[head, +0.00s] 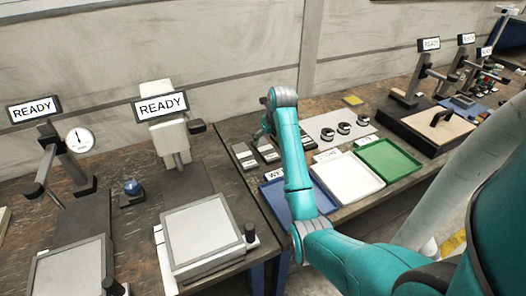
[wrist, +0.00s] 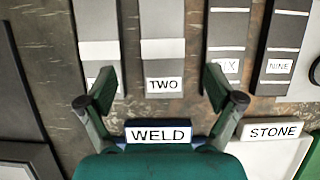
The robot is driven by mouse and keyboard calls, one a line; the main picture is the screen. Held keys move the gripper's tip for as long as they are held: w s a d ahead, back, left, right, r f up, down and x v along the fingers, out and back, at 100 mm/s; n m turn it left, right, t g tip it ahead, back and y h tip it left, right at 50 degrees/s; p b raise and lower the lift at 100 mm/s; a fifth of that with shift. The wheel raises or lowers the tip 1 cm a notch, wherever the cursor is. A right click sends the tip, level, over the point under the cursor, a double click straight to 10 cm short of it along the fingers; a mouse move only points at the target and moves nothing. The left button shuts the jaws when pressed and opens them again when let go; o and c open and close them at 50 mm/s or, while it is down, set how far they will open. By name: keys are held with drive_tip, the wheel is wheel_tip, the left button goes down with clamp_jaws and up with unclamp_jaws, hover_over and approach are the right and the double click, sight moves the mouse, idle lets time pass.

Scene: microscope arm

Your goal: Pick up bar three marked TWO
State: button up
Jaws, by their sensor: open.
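The bar marked TWO (wrist: 162,62) is grey with a pale band across it and a white label at its near end. It lies flat on the bench, in the middle of the wrist view. My gripper (wrist: 159,88) is open and empty, with one finger on each side of this bar in the picture. I cannot tell how high the fingertips are above it. In the head view my gripper (head: 266,130) is over the row of bars, small and partly hidden by my arm.
A similar grey bar (wrist: 97,25) lies to the left, its label mostly hidden by my left finger. Darker striped bars marked SIX (wrist: 226,30) and NINE (wrist: 283,35) lie to the right. WELD (wrist: 158,135) and STONE (wrist: 273,131) signs stand nearer, by the blue and white trays (head: 349,190).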

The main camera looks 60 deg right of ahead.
sight(265, 148)
drive_tip(key=shift+s+x, duration=0.1)
drive_tip(key=shift+x, duration=1.55)
drive_tip(key=shift+s+x, duration=0.15)
drive_tip(key=shift+x, duration=1.55)
drive_tip(key=shift+c, duration=0.3)
drive_tip(key=c, duration=1.6)
drive_tip(key=shift+d+r, duration=0.1)
clamp_jaws()
drive_tip(key=shift+r, duration=0.1)
